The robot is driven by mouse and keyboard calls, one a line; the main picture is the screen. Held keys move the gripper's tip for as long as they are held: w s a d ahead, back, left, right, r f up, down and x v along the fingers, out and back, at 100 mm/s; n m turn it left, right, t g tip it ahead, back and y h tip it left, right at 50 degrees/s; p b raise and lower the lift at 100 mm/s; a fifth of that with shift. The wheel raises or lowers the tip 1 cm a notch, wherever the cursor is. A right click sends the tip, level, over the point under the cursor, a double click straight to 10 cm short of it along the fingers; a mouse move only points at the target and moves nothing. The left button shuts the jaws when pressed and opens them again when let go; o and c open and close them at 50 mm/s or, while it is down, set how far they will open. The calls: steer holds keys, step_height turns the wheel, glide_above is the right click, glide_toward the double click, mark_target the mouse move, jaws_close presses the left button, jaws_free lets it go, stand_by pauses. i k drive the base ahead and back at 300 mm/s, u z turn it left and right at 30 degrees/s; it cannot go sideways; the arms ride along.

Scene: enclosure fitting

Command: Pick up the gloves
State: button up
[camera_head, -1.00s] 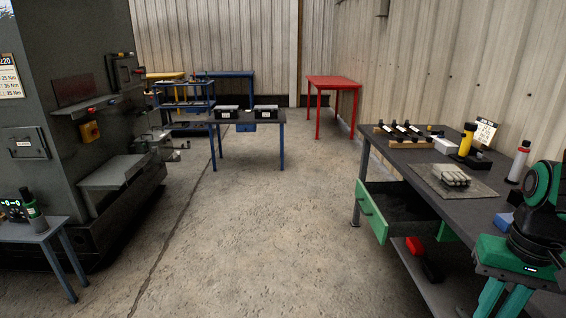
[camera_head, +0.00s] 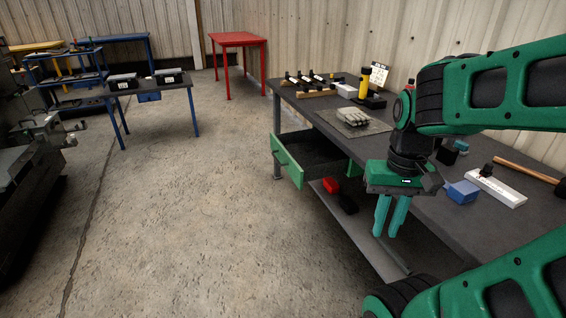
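A pale grey bundle that looks like folded gloves (camera_head: 351,116) lies on a dark grey mat (camera_head: 377,128) on the workbench, toward its left front edge. My gripper (camera_head: 385,235) points down in front of the bench's front edge, nearer to me than the gloves and to their right. Its two teal fingers are apart with a narrow gap, and nothing shows between them. It does not touch the gloves.
A green-fronted drawer (camera_head: 287,161) stands pulled out below the bench top. A red object (camera_head: 330,185) lies on the lower shelf. Dark fixtures (camera_head: 306,80), a yellow bottle (camera_head: 364,81) and a blue block (camera_head: 462,191) stand on the bench.

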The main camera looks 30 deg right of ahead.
mark_target(353, 116)
steer(key=z, duration=0.2)
steer(key=i, duration=1.95)
steer(key=z, duration=0.15)
